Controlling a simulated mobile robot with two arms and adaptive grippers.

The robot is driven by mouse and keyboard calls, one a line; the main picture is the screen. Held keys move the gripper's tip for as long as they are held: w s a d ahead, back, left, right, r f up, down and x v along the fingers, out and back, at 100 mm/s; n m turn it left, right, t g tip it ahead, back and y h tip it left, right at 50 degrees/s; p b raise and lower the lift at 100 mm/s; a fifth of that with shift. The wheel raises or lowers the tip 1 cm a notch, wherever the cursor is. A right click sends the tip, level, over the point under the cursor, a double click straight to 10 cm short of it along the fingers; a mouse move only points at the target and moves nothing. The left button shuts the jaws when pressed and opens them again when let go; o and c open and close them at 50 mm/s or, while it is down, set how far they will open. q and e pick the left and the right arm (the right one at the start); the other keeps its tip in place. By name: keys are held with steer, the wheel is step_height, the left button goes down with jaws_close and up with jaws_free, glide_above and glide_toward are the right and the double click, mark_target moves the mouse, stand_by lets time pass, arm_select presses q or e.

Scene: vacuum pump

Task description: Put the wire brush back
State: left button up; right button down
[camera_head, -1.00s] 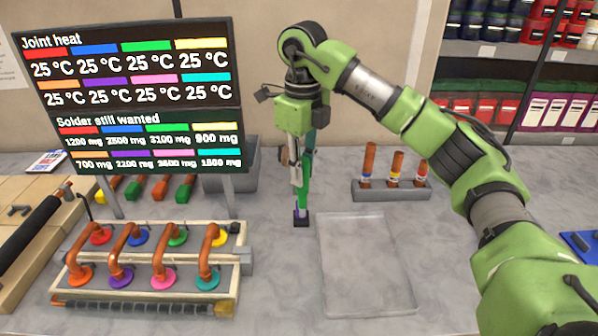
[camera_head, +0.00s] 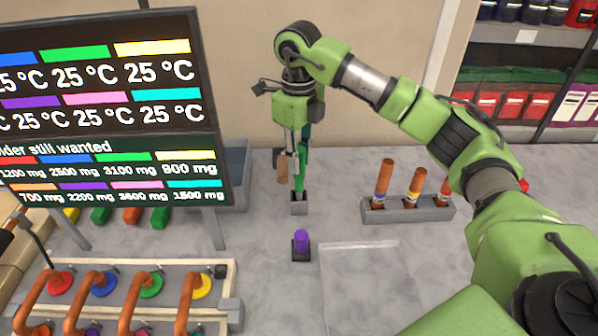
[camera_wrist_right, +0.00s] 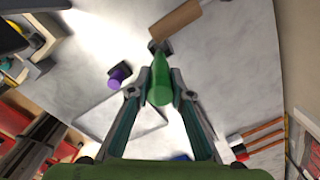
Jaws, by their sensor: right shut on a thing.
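My right gripper (camera_head: 298,158) points down over the back middle of the bench. It is shut on the wire brush, whose green body (camera_head: 300,184) hangs upright below the fingers. In the right wrist view the green wire brush (camera_wrist_right: 160,82) sits between the two fingertips. Its lower end meets a small grey holder (camera_head: 299,206); whether it is inside or just above I cannot tell. The brush's far end is hidden. My left gripper is not in view.
A purple piece (camera_head: 301,240) stands in a dark holder in front. A brown cylinder (camera_head: 282,168) is close left of the fingers. A clear tray (camera_head: 370,290) lies front right; a rack (camera_head: 408,209) holds copper-coloured sticks. A large display (camera_head: 110,110) stands left.

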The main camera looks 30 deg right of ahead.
mark_target(299, 176)
steer(key=shift+w+d+f, duration=0.1)
steer(key=shift+w+f, duration=0.1)
steer(key=shift+f, duration=0.55)
step_height(299, 176, down, 3)
steer(key=shift+p, duration=0.6)
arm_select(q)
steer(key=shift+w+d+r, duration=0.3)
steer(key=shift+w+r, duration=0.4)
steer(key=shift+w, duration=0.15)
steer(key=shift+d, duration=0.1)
arm_select(e)
steer(key=shift+f, duration=0.1)
steer(key=c, duration=1.8)
jaws_free()
steer(key=shift+c, duration=0.2)
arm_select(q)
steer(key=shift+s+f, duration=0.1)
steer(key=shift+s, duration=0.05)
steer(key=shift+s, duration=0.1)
